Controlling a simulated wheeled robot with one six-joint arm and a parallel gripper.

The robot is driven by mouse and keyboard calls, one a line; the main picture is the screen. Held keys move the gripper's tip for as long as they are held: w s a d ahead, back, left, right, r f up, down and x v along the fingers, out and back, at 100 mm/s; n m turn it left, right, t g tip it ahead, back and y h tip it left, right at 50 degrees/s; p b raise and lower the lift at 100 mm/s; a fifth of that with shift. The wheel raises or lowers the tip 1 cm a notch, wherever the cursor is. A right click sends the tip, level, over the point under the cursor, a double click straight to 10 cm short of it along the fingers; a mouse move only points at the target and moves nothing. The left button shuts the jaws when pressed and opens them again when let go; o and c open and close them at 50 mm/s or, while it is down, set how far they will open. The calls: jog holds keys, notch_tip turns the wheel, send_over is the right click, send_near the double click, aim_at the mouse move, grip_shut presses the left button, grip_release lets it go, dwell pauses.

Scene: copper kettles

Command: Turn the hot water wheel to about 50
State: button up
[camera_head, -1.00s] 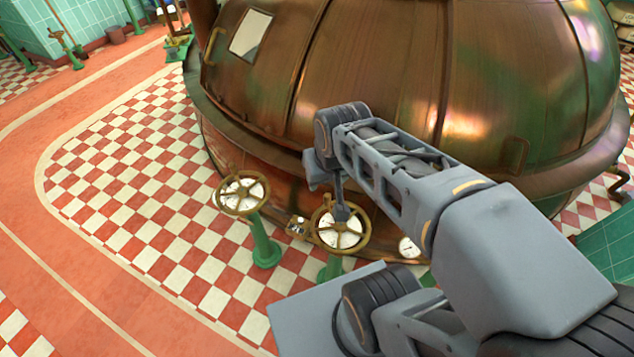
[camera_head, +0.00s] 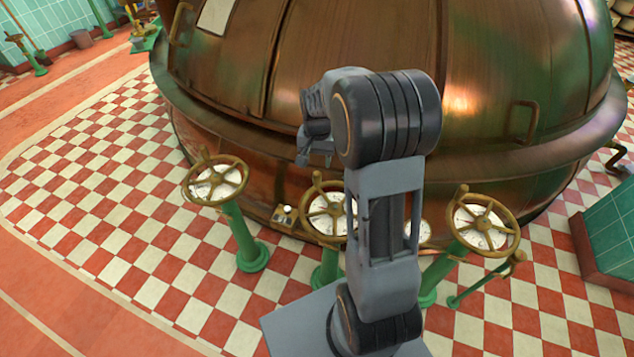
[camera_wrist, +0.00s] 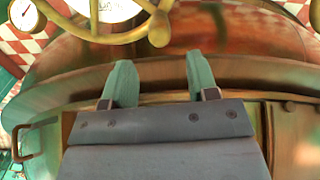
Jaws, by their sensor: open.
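Three brass handwheels on green posts stand before the copper kettle (camera_head: 370,60): a left wheel (camera_head: 216,182), a middle wheel (camera_head: 322,207) and a right wheel (camera_head: 483,222). Each has a white dial behind its spokes. I cannot read the labels or tell which one is hot water. My gripper (camera_head: 304,152) is above the middle wheel, apart from it and partly hidden by my arm. In the wrist view my gripper (camera_wrist: 161,70) has its two green fingers spread with nothing between. A brass wheel rim with a knob (camera_wrist: 110,38) crosses the top of that view, beyond the fingertips.
A small gauge (camera_head: 424,231) sits low on the kettle between the middle and right wheels. A thin handle (camera_head: 490,280) juts out beside the right post. A green tiled block (camera_head: 610,240) stands at the right. The checkered floor (camera_head: 100,170) at left is clear.

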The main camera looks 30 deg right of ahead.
aim_at(317, 179)
notch_tip(317, 179, down, 9)
jog(key=shift+f+b, duration=0.1)
jog(key=shift+b, duration=0.8)
grip_shut()
